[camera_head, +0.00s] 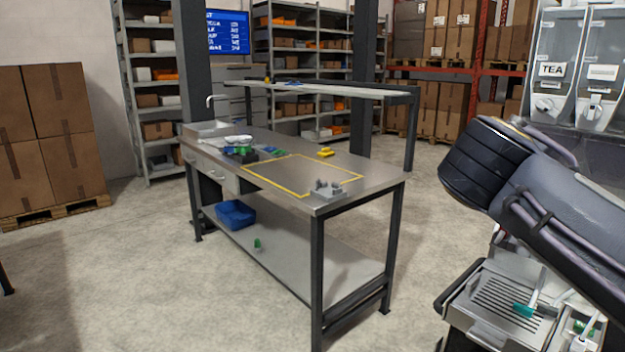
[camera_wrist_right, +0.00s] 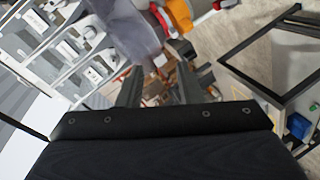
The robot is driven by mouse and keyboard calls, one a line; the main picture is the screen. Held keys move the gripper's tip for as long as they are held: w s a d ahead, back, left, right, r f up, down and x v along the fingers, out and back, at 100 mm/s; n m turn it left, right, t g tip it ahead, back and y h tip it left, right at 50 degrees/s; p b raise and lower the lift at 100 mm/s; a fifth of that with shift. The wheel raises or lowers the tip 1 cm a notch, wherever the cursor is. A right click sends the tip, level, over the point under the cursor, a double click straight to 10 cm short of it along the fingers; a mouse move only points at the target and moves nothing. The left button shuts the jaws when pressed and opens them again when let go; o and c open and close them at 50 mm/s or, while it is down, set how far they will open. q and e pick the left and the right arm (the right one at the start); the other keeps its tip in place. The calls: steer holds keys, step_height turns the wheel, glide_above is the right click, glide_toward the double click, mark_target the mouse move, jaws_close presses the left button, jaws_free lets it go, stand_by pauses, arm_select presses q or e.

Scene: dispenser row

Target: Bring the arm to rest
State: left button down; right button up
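My right arm (camera_head: 570,215) reaches in from the right edge of the head view, dark grey with a black ribbed joint. Its gripper is not visible in that view. In the right wrist view my right gripper (camera_wrist_right: 158,80) shows two dark fingers standing apart, with background visible between them and nothing held. Clear dispensers (camera_head: 598,65), one labelled TEA, stand behind the arm at the upper right. My left arm and left gripper are not in view.
A steel workbench (camera_head: 285,183) with a yellow-outlined area stands mid-view. A blue bin (camera_head: 236,214) is on its lower shelf. A drip tray (camera_head: 495,310) with small tools sits below my right arm. Open floor (camera_head: 140,270) lies to the left.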

steer(key=s+d+f+g+y+p, duration=0.1)
steer(key=s+f+g+y+p, duration=0.1)
steer(key=s+f+y, duration=0.45)
steer(key=s+f+g+y+p, duration=0.1)
steer(key=s+f+g+p, duration=0.2)
steer(key=f, duration=0.7)
steer(key=s+a+f+m+y+p, duration=0.1)
steer(key=s+a+f+m+y, duration=0.1)
steer(key=s+a+f+y, duration=0.1)
steer(key=s+a+f+m+y+p, duration=0.2)
steer(key=s+a+f, duration=0.4)
steer(key=s, duration=0.4)
steer(key=shift+s+a+f+m+y, duration=0.25)
steer(key=shift+f+m+y, duration=0.35)
steer(key=shift+m+y, duration=0.2)
